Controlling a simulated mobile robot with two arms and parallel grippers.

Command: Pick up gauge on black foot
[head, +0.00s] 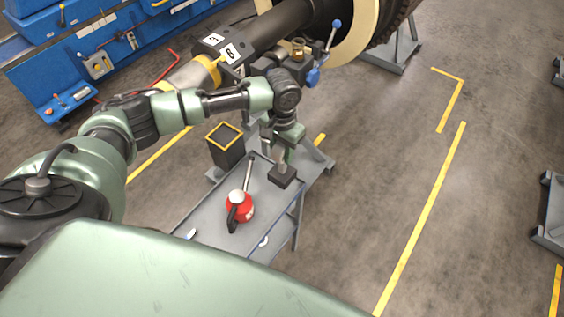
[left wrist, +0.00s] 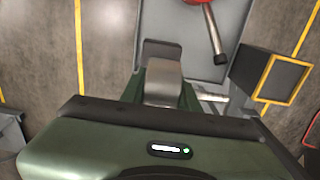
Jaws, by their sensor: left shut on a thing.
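The gauge on the black foot (head: 283,176) is at the far right end of a grey cart top (head: 206,211); its grey upper part is between my left gripper's fingers (head: 281,146). In the left wrist view the grey body of the gauge (left wrist: 164,82) sits between the green fingers (left wrist: 163,94), with its black foot (left wrist: 161,51) beyond. My left gripper is shut on it from above. I cannot tell whether the foot touches the cart. My right gripper is not in view.
A red tool (head: 239,207) with a black handle and a rod lies on the cart beside the gauge. A black bin with a yellow rim (head: 225,144) stands left of my gripper. A large shaft (head: 270,27) on stands is behind. The floor (head: 390,150) at right is open.

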